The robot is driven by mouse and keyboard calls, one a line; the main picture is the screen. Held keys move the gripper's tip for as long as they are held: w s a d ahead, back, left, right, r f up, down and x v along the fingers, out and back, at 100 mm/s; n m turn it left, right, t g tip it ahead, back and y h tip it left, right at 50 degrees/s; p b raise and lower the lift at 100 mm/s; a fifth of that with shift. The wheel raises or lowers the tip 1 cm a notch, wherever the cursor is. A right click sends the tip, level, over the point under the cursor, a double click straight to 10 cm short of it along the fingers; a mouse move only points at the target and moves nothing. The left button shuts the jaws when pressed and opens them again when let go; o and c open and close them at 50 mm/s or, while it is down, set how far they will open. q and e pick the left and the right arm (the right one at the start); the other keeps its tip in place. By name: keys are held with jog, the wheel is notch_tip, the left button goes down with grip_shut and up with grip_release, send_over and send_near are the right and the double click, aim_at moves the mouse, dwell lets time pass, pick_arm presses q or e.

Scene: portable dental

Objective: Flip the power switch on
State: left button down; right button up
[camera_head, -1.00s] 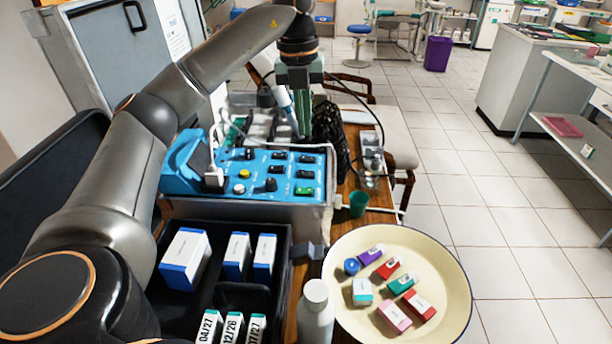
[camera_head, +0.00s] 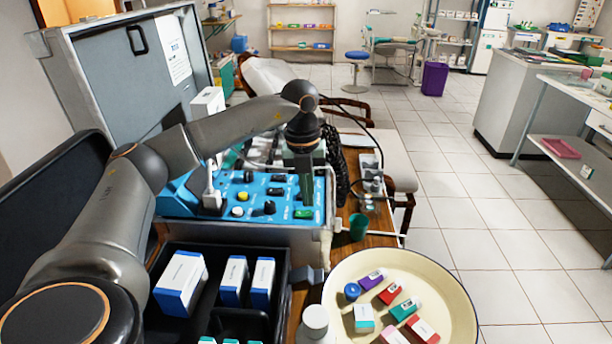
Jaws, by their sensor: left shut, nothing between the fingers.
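The blue control panel (camera_head: 225,206) sits in a metal case on the wooden table. It carries several black switches, a yellow knob (camera_head: 241,196), a white knob and a green switch (camera_head: 303,213) at its front right corner. None of the labels is readable, and I cannot tell whether the green switch is on. My left gripper (camera_head: 308,201) points down over the right side of the panel, shut and empty. Its fingertips are just above the green switch and partly hide the switches behind it; I cannot tell if they touch. My right gripper is not in view.
A black tray with white-blue boxes (camera_head: 181,283) lies in front of the panel. A cream basin (camera_head: 450,304) with small coloured boxes and a white bottle (camera_head: 314,322) stand front right. A green cup (camera_head: 358,226) is right of the panel. The case's grey lid (camera_head: 115,75) stands behind left.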

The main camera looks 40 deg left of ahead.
pick_arm(q)
jog(key=shift+f, duration=0.9)
jog(key=shift+w+d+f, duration=0.1)
jog(key=shift+d+f, duration=0.05)
jog(key=shift+f, duration=0.05)
jog(key=shift+s+a+r+p, duration=0.1)
jog(key=shift+s+a+p, duration=0.25)
jog(key=shift+s+a, duration=0.3)
jog(key=shift+w, duration=0.1)
